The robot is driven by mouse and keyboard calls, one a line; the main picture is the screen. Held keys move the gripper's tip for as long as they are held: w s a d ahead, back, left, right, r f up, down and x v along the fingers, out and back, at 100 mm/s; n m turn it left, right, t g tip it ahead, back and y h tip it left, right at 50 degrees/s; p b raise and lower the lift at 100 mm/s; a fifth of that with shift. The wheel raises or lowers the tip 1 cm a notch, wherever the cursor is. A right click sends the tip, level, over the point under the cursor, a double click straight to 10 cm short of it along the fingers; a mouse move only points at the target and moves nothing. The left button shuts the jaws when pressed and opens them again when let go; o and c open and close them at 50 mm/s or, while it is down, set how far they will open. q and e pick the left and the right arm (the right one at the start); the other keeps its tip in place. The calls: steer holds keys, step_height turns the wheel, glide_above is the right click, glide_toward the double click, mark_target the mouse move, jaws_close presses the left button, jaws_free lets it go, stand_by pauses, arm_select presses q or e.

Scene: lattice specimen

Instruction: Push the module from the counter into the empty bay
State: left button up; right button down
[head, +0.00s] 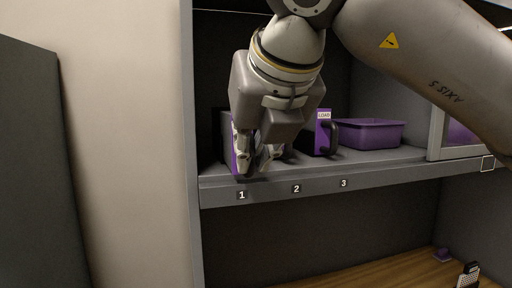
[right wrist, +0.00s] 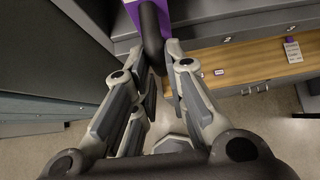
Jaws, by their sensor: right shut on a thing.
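A purple-fronted module (head: 234,160) with dark sides stands upright on the shelf above label 1. My right gripper (head: 254,163) is in front of it and hides most of its front. In the right wrist view my right gripper (right wrist: 163,85) is shut on the module's black handle (right wrist: 152,42), below its purple face (right wrist: 131,10). A second purple module (head: 320,138), marked LOAD and with a black handle, stands on the shelf between labels 2 and 3. How deep the held module sits I cannot tell. My left gripper is not in view.
A purple bin (head: 372,134) sits on the shelf to the right of the LOAD module. A grey-framed glass panel (head: 438,132) is farther right. The wooden counter (head: 380,274) below holds a small purple item (head: 442,254) and a pale gridded object (head: 468,274).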

steer(key=shift+w+a, duration=0.25)
steer(key=shift+w, duration=0.7)
steer(key=shift+w+a+p, duration=0.3)
steer(key=shift+w, duration=0.5)
steer(key=shift+w+a+p, duration=0.3)
steer(key=shift+w, duration=0.5)
steer(key=shift+w+a+r+p, duration=0.1)
steer(key=shift+w+a+p, duration=0.2)
steer(key=shift+w, duration=0.5)
steer(key=shift+w+a+p, duration=0.2)
steer(key=shift+w+p, duration=0.2)
steer(key=shift+w, duration=0.5)
steer(key=shift+r, duration=0.15)
